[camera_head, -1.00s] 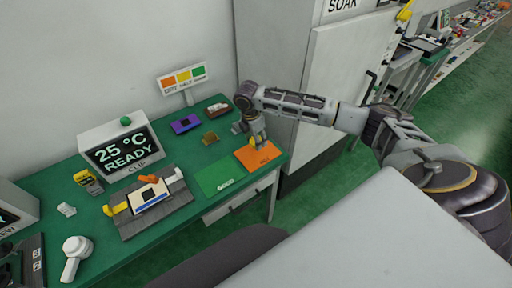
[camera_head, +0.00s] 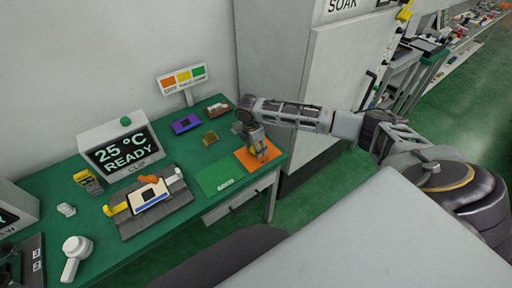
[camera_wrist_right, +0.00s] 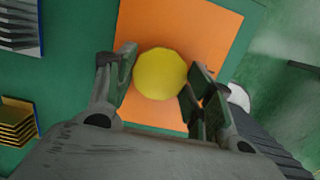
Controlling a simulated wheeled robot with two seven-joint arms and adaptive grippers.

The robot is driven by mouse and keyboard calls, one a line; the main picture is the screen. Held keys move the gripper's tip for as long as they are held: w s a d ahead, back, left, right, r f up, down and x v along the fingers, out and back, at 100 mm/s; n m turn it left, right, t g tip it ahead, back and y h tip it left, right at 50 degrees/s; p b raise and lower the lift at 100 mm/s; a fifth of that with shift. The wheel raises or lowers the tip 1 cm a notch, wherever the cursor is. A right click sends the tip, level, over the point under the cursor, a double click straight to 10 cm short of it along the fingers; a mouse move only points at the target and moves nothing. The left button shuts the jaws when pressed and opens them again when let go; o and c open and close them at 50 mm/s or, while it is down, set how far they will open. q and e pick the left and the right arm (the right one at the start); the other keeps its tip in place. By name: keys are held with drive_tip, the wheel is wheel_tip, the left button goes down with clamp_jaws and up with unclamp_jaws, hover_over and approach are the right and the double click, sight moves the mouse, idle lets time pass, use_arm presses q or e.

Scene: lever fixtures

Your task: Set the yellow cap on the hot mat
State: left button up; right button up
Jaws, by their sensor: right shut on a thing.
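The yellow cap (camera_wrist_right: 160,74) shows as a round yellow top between the fingers in the right wrist view. My right gripper (camera_wrist_right: 158,85) is shut on it. The orange mat (camera_wrist_right: 200,30) lies beneath the cap in that view; whether the cap touches the mat I cannot tell. In the head view my right gripper (camera_head: 260,155) points down over the orange mat (camera_head: 243,161) at the table's right end. The gripper mostly hides the cap there and covers the middle of the mat. My left gripper is not in view.
A green mat (camera_head: 217,178) lies left of the orange one. A grey clip fixture (camera_head: 140,226), with an orange lever and a yellow clip, stands further left. A purple block (camera_head: 186,124) and a gold piece (camera_head: 210,138) lie behind. A grey cabinet (camera_head: 325,75) stands to the right.

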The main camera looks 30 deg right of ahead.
sight(252, 151)
drive_tip(key=o, duration=1.1)
drive_tip(key=r, duration=0.4)
drive_tip(key=a+r, duration=0.1)
drive_tip(key=r, duration=0.7)
drive_tip(key=shift+a, duration=0.4)
